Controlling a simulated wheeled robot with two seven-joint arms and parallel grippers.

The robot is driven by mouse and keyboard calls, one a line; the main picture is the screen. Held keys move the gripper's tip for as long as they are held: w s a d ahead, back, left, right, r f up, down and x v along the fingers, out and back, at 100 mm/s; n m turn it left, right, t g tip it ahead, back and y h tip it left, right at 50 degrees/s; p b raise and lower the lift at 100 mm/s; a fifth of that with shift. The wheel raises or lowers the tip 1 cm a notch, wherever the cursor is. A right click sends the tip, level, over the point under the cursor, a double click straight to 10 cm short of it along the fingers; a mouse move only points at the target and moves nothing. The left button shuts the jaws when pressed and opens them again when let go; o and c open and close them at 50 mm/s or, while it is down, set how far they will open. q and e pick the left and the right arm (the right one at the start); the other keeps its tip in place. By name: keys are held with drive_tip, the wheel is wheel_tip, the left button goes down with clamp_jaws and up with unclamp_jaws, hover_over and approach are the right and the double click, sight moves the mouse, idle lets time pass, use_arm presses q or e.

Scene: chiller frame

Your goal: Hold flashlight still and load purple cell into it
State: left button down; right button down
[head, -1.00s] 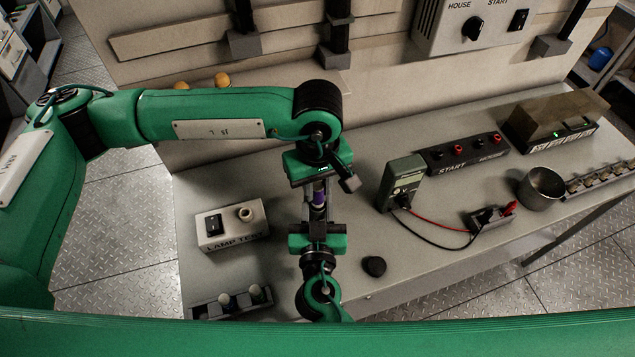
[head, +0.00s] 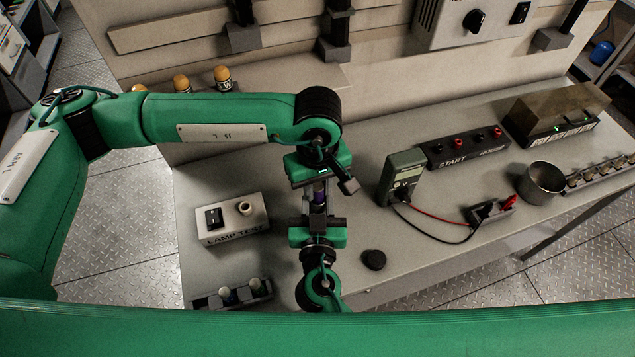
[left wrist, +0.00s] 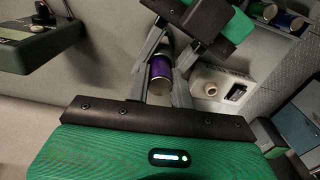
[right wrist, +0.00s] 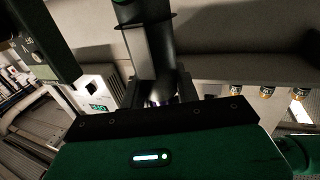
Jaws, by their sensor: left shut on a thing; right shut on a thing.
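My left gripper (head: 319,180) comes down over the bench and is shut on the purple cell (head: 319,197). The cell shows between its fingers in the left wrist view (left wrist: 161,70), with a silvery end. My right gripper (head: 318,222) faces it from the near side, shut on what appears to be the flashlight, a dark tube (left wrist: 166,48) mostly hidden by the fingers. The cell and tube are roughly in line and very close. I cannot tell whether the cell's end is inside the tube.
A lamp test box (head: 232,220) stands left of the grippers; a rack (head: 232,296) with cylinders is at the front left. A multimeter (head: 402,176), black round piece (head: 373,260) and metal cup (head: 541,182) are to the right. Yellow-topped cells (head: 222,76) stand behind.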

use_arm(q)
drive_tip(key=shift+f, duration=0.15)
drive_tip(key=c, duration=1.1)
unclamp_jaws()
drive_tip(key=shift+c, duration=0.2)
wheel_tip(320, 180, up, 12)
wheel_tip(320, 180, up, 9)
hover_over(318, 186)
idle(0.7)
use_arm(e)
drive_tip(key=c, duration=0.9)
unclamp_jaws()
drive_tip(key=shift+c, duration=0.2)
